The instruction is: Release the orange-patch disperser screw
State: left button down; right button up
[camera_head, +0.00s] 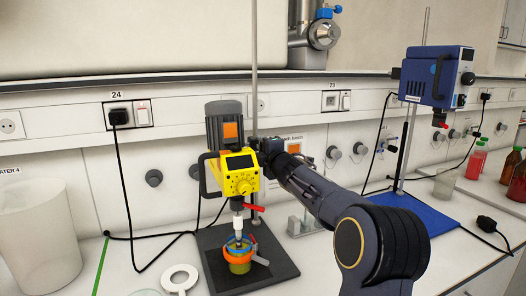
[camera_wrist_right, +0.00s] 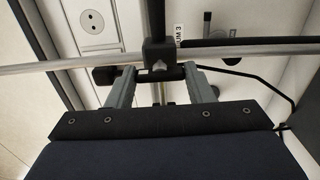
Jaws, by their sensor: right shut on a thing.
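The orange-patch disperser (camera_head: 239,172) has a yellow body and a grey motor with an orange patch (camera_head: 231,131). It hangs upright on a stand rod (camera_head: 254,60), its shaft reaching down into a small cup (camera_head: 238,262). My right gripper (camera_head: 268,148) is behind the disperser's right side at the rod. In the right wrist view, its two grey fingers (camera_wrist_right: 160,76) are shut on a dark screw handle (camera_wrist_right: 176,73) below the black clamp block (camera_wrist_right: 159,52). In the head view the screw is hidden by my gripper. My left gripper is not in view.
A second, blue disperser (camera_head: 436,77) stands on a blue base (camera_head: 420,214) at the right. Bottles (camera_head: 514,165) stand far right. Black cables cross the bench.

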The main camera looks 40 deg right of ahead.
jog(key=o, duration=1)
jog(key=b+v, duration=0.2)
jog(key=v, duration=0.6)
jog(key=shift+w, duration=0.1)
